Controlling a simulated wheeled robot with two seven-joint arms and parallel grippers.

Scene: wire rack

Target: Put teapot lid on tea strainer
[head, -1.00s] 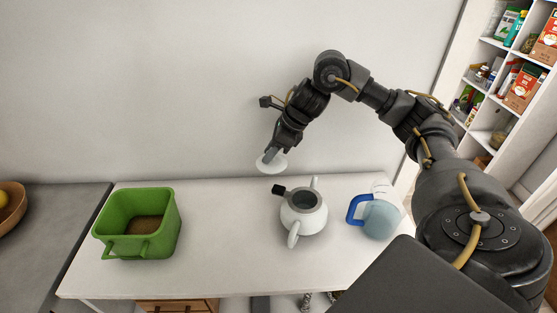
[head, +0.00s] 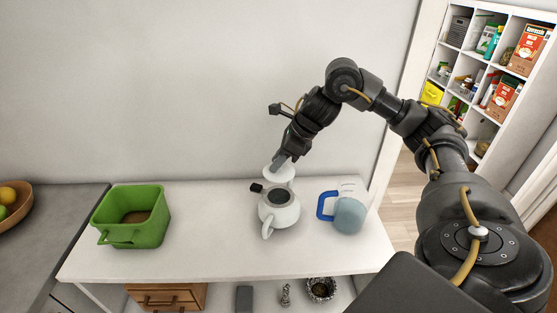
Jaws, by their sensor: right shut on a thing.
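My right gripper (head: 281,161) is shut on the white teapot lid (head: 279,175) and holds it just above and behind the teapot. The white teapot (head: 278,215) stands upright on the white table, its handle toward the front. A grey tea strainer (head: 279,196) sits in its open top, with a black handle (head: 256,188) sticking out to the left. In the picture the lid's lower edge comes close to the strainer's far rim; I cannot tell whether they touch. My left gripper is not in view.
A green bin (head: 152,228) stands at the table's left. A blue-handled jug (head: 349,214) stands right of the teapot. The white table (head: 215,235) is bare between bin and teapot. A fruit bowl (head: 17,217) is on the grey counter at far left. Stocked shelves (head: 478,90) are at far right.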

